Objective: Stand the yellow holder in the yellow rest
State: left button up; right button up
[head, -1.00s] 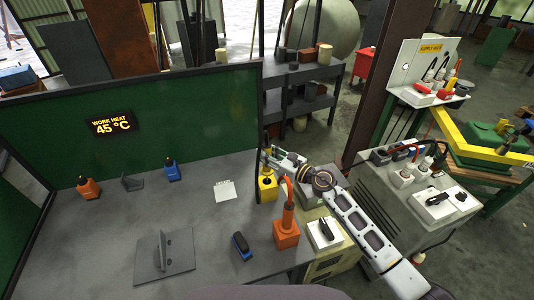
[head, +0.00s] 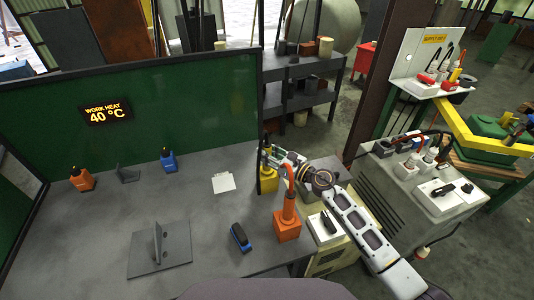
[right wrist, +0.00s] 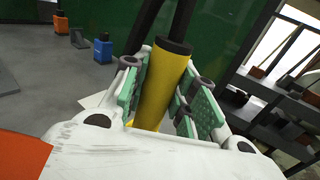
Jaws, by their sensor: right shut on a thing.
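The yellow holder (right wrist: 163,88) is a yellow cylinder with a black top, close up in the right wrist view. My right gripper (right wrist: 170,95) is shut on it, with green pads on either side. The holder leans a little in that view. In the head view, my right gripper (head: 272,157) is at the yellow rest (head: 268,181), a yellow block at the table's right edge. The holder is upright or nearly so, over or in the rest. Its lower end is hidden, so I cannot tell whether it is seated. My left gripper is not in view.
An orange block (head: 287,228) with a corded orange tool stands just in front of my right arm. A blue-and-black item (head: 240,238), a grey bracket (head: 160,248) and a white paper (head: 223,183) lie on the table. A green panel (head: 190,115) stands behind.

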jog(key=shift+f, duration=0.15)
dwell(0.3)
jog(key=o, duration=1.1)
jog(key=shift+f, duration=0.1)
jog(key=v, duration=1.2)
dwell(0.6)
